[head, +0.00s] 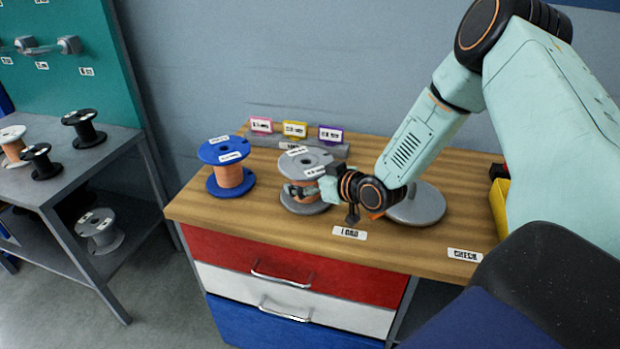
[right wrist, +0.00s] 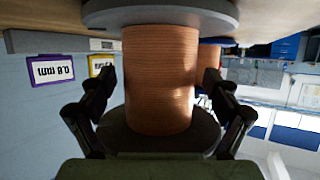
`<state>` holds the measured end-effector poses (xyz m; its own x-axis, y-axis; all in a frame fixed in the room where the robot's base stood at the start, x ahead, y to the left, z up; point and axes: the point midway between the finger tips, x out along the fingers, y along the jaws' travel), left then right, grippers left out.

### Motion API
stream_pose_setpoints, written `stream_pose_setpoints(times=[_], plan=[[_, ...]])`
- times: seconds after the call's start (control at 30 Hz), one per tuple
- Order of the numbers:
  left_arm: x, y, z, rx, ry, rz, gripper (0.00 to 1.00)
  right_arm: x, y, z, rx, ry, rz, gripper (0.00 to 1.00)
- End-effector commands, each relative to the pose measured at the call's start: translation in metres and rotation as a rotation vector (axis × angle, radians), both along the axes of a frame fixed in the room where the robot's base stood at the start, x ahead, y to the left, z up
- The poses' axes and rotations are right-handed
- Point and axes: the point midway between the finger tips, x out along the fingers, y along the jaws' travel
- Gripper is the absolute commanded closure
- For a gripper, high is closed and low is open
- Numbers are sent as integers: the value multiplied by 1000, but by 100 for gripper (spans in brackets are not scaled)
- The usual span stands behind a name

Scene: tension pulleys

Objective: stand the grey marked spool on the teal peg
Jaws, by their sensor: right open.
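The grey marked spool (head: 305,157) stands upright on the wooden bench, with white labels on its grey top flange and copper winding between the flanges. In the right wrist view its copper winding (right wrist: 160,75) fills the middle, and the picture is upside down. My right gripper (head: 318,194) is open at the spool, with one finger on each side of the winding in the right wrist view (right wrist: 158,85). Grey pegs (head: 70,45) stick out of the teal board (head: 75,22) at the upper left. I cannot make out a peg that is itself teal. My left gripper is not in view.
A blue spool (head: 222,150) stands left of the grey one. Coloured cards (head: 294,129) stand behind. A grey disc (head: 425,204) lies right of my gripper. A yellow bin (head: 499,205) is at the right. A side table (head: 75,150) holds several spools.

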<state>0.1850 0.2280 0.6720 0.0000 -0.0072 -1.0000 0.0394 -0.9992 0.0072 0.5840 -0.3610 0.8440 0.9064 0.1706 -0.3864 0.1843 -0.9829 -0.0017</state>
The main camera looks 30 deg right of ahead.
Motion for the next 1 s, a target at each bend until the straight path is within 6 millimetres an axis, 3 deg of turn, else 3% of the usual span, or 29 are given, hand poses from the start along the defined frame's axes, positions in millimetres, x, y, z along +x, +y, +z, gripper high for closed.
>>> stream_pose_setpoints(times=[0.57,1.0], plan=[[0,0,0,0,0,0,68,-44,-9,22,7,-8,-3,11],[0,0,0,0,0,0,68,-63,-15,29,0,-5,-8,11]])
